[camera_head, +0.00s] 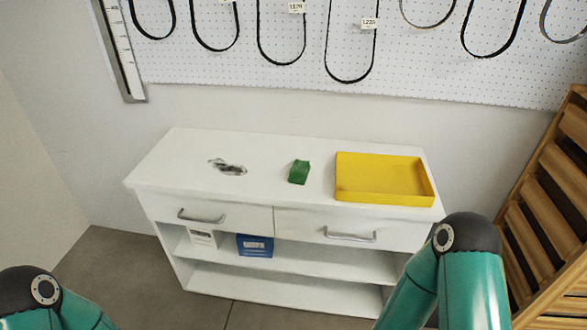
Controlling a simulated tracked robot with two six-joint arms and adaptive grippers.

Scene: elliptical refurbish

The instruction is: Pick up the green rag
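The green rag (299,172) is a small folded piece of cloth. It lies on the top of a white cabinet (180,158), a little right of the middle and just left of a yellow tray. Nothing covers it. Parts of my two teal arms show at the bottom left and bottom right corners, well apart from the rag. Neither of my grippers shows in the view.
The shallow yellow tray (388,196) stands empty at the cabinet's right end. A small metal item (230,169) lies left of the rag. A blue box (255,246) and a white box (205,238) stand on the shelf below. A wooden slatted rack (548,215) stands at right.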

